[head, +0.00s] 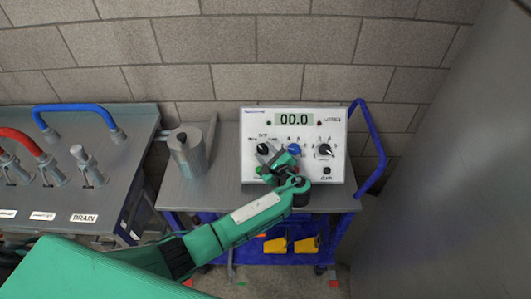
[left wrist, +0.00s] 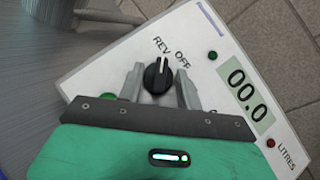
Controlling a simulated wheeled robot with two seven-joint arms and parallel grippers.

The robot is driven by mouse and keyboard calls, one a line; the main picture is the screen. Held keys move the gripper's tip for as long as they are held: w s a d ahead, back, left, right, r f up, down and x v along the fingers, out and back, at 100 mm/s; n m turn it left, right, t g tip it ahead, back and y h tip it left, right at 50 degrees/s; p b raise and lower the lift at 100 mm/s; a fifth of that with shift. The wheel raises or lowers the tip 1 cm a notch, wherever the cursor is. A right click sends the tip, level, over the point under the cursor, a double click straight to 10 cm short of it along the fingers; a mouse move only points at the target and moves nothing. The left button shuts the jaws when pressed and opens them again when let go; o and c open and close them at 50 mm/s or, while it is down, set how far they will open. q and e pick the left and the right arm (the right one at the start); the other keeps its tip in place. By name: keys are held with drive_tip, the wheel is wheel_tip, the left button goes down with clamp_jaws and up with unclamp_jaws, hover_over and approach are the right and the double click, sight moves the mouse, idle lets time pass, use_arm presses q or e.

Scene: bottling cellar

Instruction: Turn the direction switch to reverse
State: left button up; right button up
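The direction switch is a black knob (left wrist: 157,76) with a white pointer mark, on the white control box (head: 310,112). In the left wrist view the REV and OFF labels stand beside it. The pointer mark points up in that view, close to REV. In the head view the knob (head: 263,149) is at the box's left, partly behind my gripper. My left gripper (head: 272,156) is at the box's face. In the left wrist view its two fingers (left wrist: 160,82) stand open on either side of the knob, with small gaps visible. My right gripper is not in view.
The display (head: 294,120) reads 00.0. A blue knob (head: 294,149) and another black knob (head: 325,150) lie to the right. A metal jug (head: 188,150) stands left on the cart (head: 215,198). A bench with hoses (head: 75,108) is farther left, a grey wall right.

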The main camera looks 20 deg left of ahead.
use_arm(q)
drive_tip(key=b+v, duration=0.3)
drive_tip(key=v, duration=1)
drive_tip(key=shift+s+d, duration=0.25)
drive_tip(key=shift+d, duration=0.05)
